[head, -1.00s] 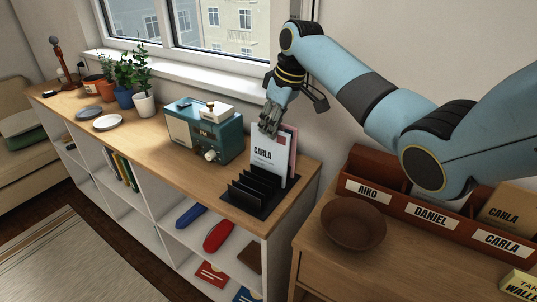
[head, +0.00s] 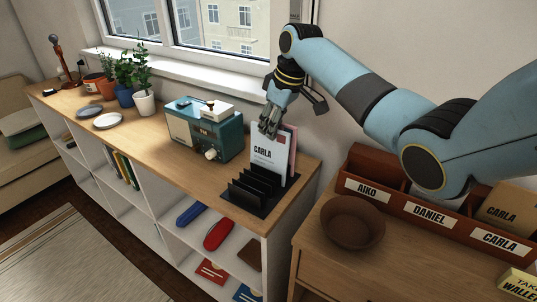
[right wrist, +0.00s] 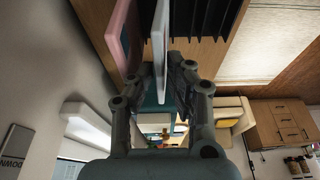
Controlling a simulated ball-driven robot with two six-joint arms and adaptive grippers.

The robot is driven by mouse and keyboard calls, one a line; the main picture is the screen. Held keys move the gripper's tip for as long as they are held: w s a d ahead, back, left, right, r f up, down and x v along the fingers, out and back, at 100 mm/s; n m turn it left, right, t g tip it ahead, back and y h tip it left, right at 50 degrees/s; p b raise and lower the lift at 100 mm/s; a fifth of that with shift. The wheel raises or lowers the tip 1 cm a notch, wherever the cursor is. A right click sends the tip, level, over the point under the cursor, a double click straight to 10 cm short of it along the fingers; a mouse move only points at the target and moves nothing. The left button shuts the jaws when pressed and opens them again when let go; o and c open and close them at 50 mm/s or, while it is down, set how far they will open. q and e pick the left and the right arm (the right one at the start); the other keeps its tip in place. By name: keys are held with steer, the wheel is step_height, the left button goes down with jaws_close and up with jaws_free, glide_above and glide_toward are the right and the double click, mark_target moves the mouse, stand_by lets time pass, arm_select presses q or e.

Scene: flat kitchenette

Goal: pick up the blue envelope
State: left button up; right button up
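A pale envelope (head: 268,152) labelled CARLA, white to light blue, stands upright in the black rack (head: 246,203) at the right end of the shelf top. A pink envelope (head: 291,147) stands just behind it. My right gripper (head: 269,127) is at the top edge of the pale envelope, fingers pointing down. In the right wrist view the pale envelope (right wrist: 160,40) passes between the open fingers, nearer the right one, and the pink envelope (right wrist: 122,35) is to the left, outside them. No clear grip shows. My left gripper is out of view.
A teal radio (head: 205,130) stands left of the rack. A brown bowl (head: 354,222) and a red-brown sorter (head: 395,202) labelled AIKO, DANIEL and CARLA are on the lower cabinet at right. The wall and window sill are close behind.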

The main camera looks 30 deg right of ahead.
jaws_close()
